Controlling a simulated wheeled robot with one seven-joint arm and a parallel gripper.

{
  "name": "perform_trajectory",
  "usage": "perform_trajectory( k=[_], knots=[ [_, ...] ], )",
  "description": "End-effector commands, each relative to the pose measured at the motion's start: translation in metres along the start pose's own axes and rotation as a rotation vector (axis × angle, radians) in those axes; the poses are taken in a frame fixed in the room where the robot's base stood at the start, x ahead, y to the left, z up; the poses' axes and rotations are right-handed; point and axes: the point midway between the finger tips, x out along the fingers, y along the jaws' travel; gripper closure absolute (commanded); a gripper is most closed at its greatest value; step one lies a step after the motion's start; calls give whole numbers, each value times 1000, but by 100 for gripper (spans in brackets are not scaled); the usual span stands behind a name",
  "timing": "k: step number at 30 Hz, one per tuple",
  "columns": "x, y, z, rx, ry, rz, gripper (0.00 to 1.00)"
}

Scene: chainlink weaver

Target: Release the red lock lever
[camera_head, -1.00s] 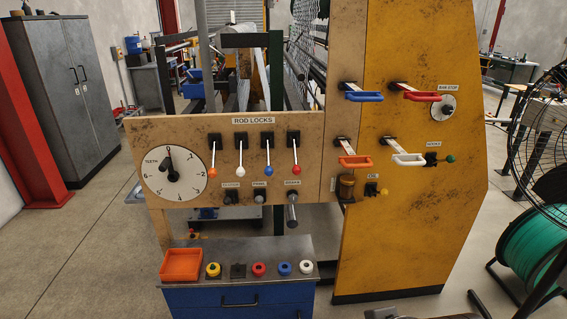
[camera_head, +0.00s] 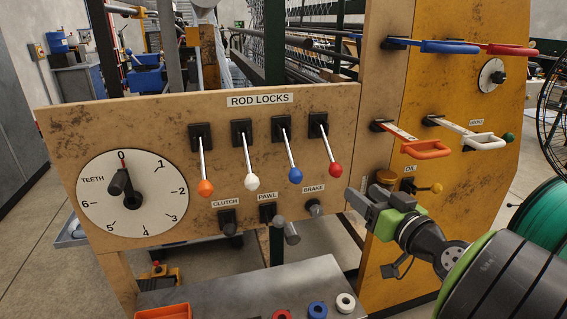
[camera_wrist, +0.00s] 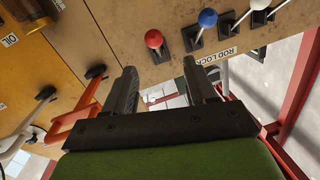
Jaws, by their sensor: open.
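The red lock lever (camera_head: 335,168) is the rightmost of several levers under the ROD LOCKS label. It hangs down from its black mount, with a red ball at its lower end. My gripper (camera_head: 362,200) is to the right of and below the red ball, apart from it, in the head view. In the wrist view the red ball (camera_wrist: 153,39) lies beyond and between the open fingers of my gripper (camera_wrist: 160,80). Nothing is between the fingers.
The blue (camera_head: 295,175), white (camera_head: 251,182) and orange (camera_head: 205,187) lever balls hang left of the red one. The orange handle (camera_head: 427,150) and white handle (camera_head: 484,141) stick out at right. The brake knob (camera_head: 315,207) sits just below the red lever.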

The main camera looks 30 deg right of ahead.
Motion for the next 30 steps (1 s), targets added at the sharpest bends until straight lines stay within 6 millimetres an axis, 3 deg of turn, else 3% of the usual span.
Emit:
perform_trajectory(
  k=[1, 5, 14, 24, 30],
  knots=[
    [-5, 9, 0, 4, 26, 19, 44],
    [-5, 12, -6, 4, 44, 25, 44],
    [23, 10, -8, 2, 37, 17, 44],
    [111, 12, -10, 2, 38, 17, 44],
    [144, 14, -11, 2, 39, 21, 44]
  ],
)
